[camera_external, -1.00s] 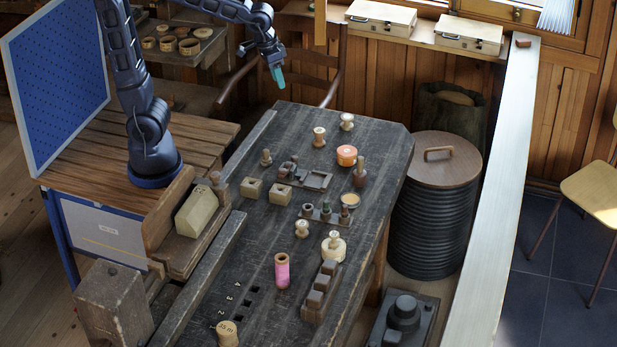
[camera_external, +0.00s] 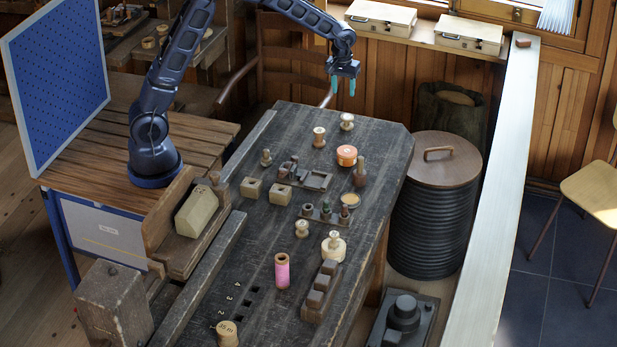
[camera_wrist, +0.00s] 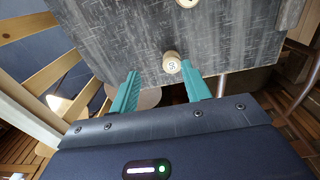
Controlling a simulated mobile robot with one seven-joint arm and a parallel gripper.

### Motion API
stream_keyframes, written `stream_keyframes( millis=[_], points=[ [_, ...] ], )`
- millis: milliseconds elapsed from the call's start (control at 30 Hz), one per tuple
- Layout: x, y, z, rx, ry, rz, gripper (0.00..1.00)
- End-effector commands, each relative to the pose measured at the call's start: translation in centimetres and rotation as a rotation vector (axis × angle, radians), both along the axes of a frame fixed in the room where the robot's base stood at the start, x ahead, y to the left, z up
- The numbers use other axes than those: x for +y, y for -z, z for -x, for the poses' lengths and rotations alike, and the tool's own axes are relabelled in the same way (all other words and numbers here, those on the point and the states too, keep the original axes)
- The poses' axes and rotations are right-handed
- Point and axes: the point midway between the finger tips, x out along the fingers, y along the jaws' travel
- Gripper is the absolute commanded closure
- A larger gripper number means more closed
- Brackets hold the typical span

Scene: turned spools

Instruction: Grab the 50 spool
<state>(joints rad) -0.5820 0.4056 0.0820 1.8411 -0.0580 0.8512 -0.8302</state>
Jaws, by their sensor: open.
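My gripper (camera_external: 343,87) is open and empty, with teal fingers pointing down above the far edge of the workbench. A small pale turned spool (camera_external: 346,121) stands upright near that edge, below my gripper. In the wrist view a pale spool (camera_wrist: 172,63) with a dark mark on its top lies just beyond the gap between the fingertips (camera_wrist: 160,80). The mark is too small to read surely as 50.
A chair (camera_external: 300,65) stands behind the far edge. Bench surface around the far spool is clear.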

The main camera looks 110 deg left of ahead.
Motion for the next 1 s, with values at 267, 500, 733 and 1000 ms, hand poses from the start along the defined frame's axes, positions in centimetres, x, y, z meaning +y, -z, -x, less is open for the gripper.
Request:
stream_keyframes(
  millis=[267,500,733,1000],
  points=[
    [6.3,5.9,0.3,0.036,-0.167,0.020,0.53],
    [7.3,7.6,0.5,0.043,-0.197,0.024,0.53],
    [7.3,10.5,0.5,0.043,-0.196,0.024,0.53],
    [7.3,12.8,0.4,0.042,-0.195,0.023,0.53]
  ],
)
